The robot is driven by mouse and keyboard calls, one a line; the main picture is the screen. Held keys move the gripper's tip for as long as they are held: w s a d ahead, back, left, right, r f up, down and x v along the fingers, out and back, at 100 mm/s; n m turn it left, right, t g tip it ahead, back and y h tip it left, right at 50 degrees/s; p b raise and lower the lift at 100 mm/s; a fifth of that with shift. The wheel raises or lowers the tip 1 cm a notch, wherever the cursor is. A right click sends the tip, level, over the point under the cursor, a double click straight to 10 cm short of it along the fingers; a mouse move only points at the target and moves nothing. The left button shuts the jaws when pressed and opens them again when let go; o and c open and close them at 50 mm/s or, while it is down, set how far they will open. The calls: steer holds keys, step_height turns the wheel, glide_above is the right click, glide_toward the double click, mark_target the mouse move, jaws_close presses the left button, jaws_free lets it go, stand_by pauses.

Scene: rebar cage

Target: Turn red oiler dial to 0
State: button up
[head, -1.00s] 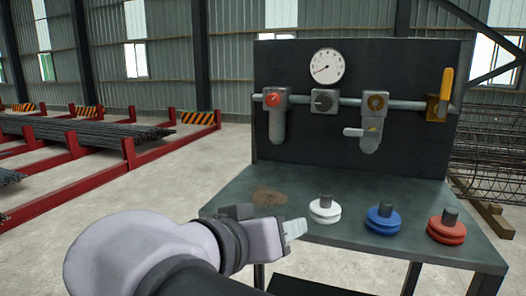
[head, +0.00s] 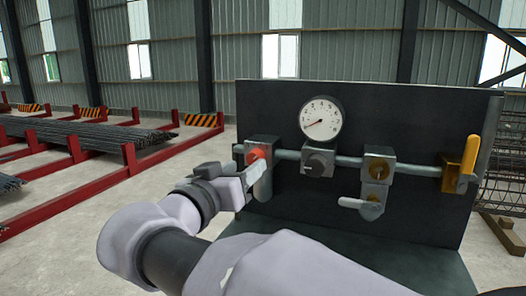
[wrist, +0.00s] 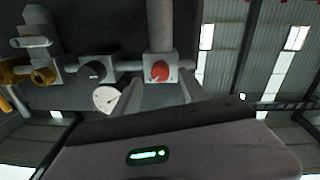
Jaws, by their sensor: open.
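The red oiler dial (head: 256,153) sits on a grey block at the left end of the pipe on the dark panel. In the wrist view, which is upside down, the red dial (wrist: 160,71) shows a pale mark; I cannot read its numbers. My gripper (head: 241,166) is open, close in front of the dial and slightly to its left in the head view. In the wrist view my gripper's two fingers (wrist: 158,88) point at the dial, one on each side. I cannot tell whether they touch it. The oiler's bowl is partly hidden by my gripper.
A dark knob (head: 318,163), a round gauge (head: 321,119), a lubricator block with a grey lever (head: 362,204) and a yellow valve handle (head: 470,155) stand to the right. The bench top (head: 390,250) lies below, partly hidden by my arm. Red racks with rebar stand left.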

mark_target(252, 160)
steer(key=shift+w+d+r+p, duration=0.15)
steer(key=shift+w+d+p, duration=0.1)
steer(key=shift+w, duration=0.25)
steer(key=shift+w+d+r+p, duration=0.1)
steer(key=shift+w+r+p, duration=0.1)
steer(key=shift+w, duration=0.3)
steer(key=shift+w+d+f, duration=0.15)
steer(key=shift+w+d, duration=0.05)
steer(key=shift+w, duration=0.2)
steer(key=shift+w+d+f, duration=0.15)
steer(key=shift+w, duration=0.2)
steer(key=shift+s+a+r, duration=0.1)
steer(key=shift+s, duration=0.15)
steer(key=c, duration=0.6)
jaws_close()
